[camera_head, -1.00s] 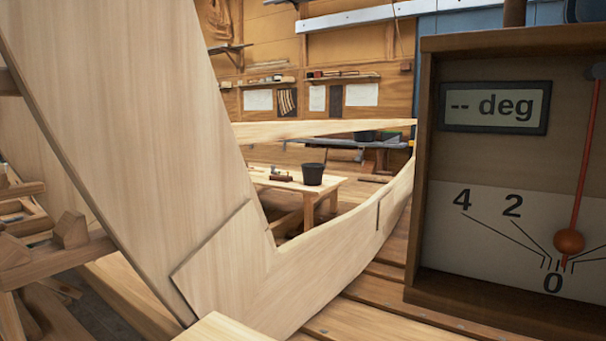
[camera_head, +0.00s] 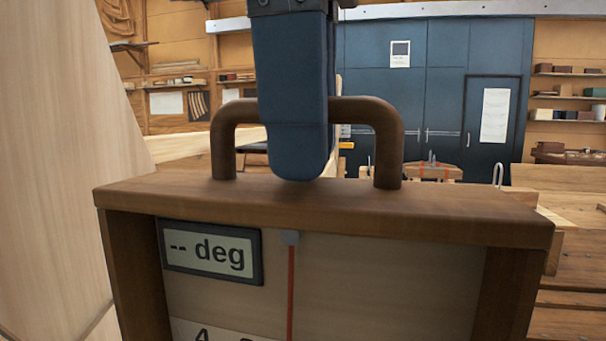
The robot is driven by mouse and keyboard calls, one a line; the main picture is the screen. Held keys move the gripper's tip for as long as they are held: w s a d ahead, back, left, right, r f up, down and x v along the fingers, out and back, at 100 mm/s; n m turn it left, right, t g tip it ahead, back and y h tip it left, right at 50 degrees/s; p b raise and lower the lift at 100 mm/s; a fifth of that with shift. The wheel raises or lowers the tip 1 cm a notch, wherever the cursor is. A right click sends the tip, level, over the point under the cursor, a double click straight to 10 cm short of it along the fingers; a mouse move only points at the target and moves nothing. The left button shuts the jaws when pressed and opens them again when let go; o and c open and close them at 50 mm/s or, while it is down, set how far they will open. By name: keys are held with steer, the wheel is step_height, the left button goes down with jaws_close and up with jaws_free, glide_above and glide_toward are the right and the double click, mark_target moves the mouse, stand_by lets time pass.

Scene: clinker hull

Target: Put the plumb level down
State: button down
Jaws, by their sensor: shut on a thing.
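The plumb level (camera_head: 400,214) is a brown wooden box with a pale face, a small display reading "-- deg" and a red pendulum rod. It fills the lower middle of the head view, close to the camera. Its lower part, with most of the scale, is cut off by the frame's edge, so I cannot tell whether it rests on anything. My gripper (camera_head: 290,150), with a blue finger in front, is shut on the brown arched handle on top of the box. The finger hides the middle of the handle.
A large pale wooden hull plank (camera_head: 55,150) stands close on the left. Blue cabinets (camera_head: 400,95) line the back wall, with shelves (camera_head: 570,95) of small items to their right. Wooden bench surfaces (camera_head: 570,205) lie behind the level on the right.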

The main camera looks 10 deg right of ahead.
mark_target(304, 191)
steer(key=shift+f+p, duration=0.3)
steer(key=shift+f, duration=1.65)
steer(key=shift+f, duration=0.15)
steer(key=c, duration=1.1)
jaws_free()
steer(key=shift+o, duration=0.2)
step_height(304, 191, up, 12)
steer(key=s+p, duration=0.2)
steer(key=p, duration=0.4)
steer(key=shift+a+p, duration=0.35)
steer(key=shift+s, duration=0.1)
